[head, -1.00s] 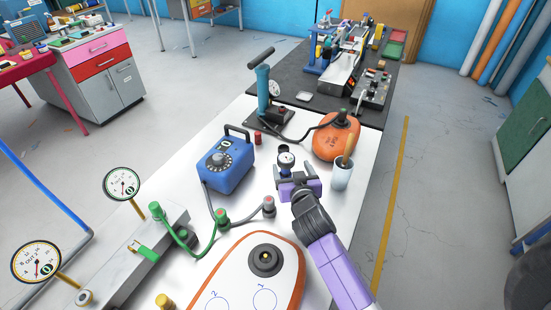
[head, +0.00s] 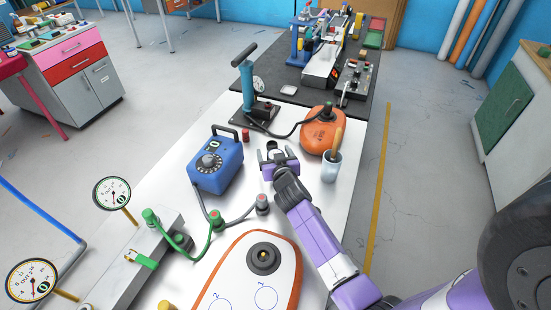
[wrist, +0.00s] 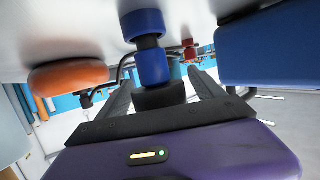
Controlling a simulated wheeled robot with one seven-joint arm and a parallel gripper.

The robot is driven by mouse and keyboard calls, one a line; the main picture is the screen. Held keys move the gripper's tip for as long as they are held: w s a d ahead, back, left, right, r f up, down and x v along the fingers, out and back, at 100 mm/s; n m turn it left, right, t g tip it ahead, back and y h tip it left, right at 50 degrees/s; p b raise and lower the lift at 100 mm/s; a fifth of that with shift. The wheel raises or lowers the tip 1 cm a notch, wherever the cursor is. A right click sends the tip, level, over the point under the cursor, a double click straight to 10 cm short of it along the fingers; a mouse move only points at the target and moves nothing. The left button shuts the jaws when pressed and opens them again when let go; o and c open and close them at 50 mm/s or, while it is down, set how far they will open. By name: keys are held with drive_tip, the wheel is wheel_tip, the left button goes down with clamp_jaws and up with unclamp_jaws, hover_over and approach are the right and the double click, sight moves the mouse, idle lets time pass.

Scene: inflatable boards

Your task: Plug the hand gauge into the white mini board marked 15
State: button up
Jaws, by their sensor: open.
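A small dark round piece (head: 272,147), which I take to be the hand gauge, shows just beyond my gripper (head: 278,158) in the head view; its dial face is not visible. In the wrist view an upright blue and black piece (wrist: 153,68) stands between the open fingers of my gripper (wrist: 163,92). I cannot tell whether they touch it. The white board (head: 232,277) with an orange rim lies at the front, with a dark round valve (head: 263,258) and circles marked 1 and 2. No 15 is readable on it.
A blue box (head: 215,165) stands left of my gripper. A cup (head: 331,166) and an orange board (head: 322,135) are on the right. A blue hand pump (head: 248,85) stands behind. A green hose (head: 196,255) and a metal block with dials lie at the left.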

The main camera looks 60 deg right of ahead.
drive_tip(key=shift+d, duration=0.1)
drive_tip(key=c, duration=1.4)
drive_tip(key=shift+c, duration=0.9)
